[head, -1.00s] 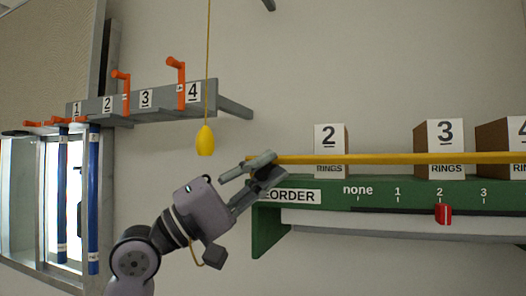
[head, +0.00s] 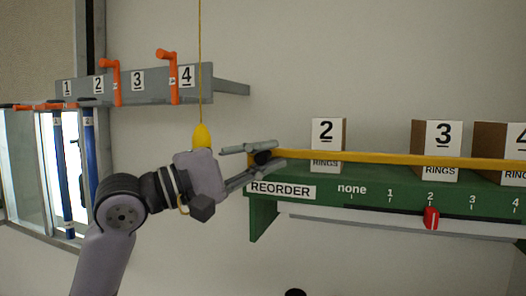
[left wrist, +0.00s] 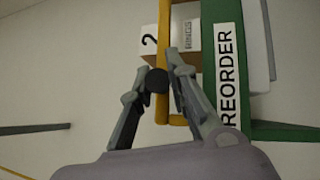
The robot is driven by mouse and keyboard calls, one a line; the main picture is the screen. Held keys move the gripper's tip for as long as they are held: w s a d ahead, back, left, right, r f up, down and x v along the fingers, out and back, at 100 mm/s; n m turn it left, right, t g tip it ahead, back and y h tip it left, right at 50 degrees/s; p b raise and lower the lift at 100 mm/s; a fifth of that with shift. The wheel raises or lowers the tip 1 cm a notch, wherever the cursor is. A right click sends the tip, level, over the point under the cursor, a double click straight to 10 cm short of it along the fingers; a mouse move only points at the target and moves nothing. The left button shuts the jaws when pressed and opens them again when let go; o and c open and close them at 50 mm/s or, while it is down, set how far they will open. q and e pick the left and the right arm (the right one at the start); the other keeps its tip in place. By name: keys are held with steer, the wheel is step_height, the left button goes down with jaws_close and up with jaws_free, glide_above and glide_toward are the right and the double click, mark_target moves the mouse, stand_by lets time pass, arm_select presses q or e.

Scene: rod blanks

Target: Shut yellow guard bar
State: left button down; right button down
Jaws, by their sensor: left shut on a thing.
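The yellow guard bar (head: 390,159) runs across the front of the numbered boxes, above the green REORDER shelf (head: 262,215). My left gripper (head: 277,152) is at the bar's left end, its fingers shut on a black knob (head: 262,157). In the left wrist view the black knob (left wrist: 157,80) sits between the fingers, in front of the yellow bar (left wrist: 163,45). The fingers hide part of the bar's end there. My right gripper is not in view.
Boxes marked 2 (head: 325,140) and 3 (head: 437,145) stand behind the bar. A red slider (head: 431,218) sits at 2 on the scale. A yellow pull weight (head: 201,136) hangs on a cord close to my left wrist. A grey rack (head: 140,85) with orange handles is at upper left.

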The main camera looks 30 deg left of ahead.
arm_select(q)
steer(key=shift+r, duration=0.15)
steer(key=c, duration=1.8)
jaws_free()
steer(key=shift+a, duration=0.1)
steer(key=v, duration=1.2)
steer(key=shift+o, duration=0.2)
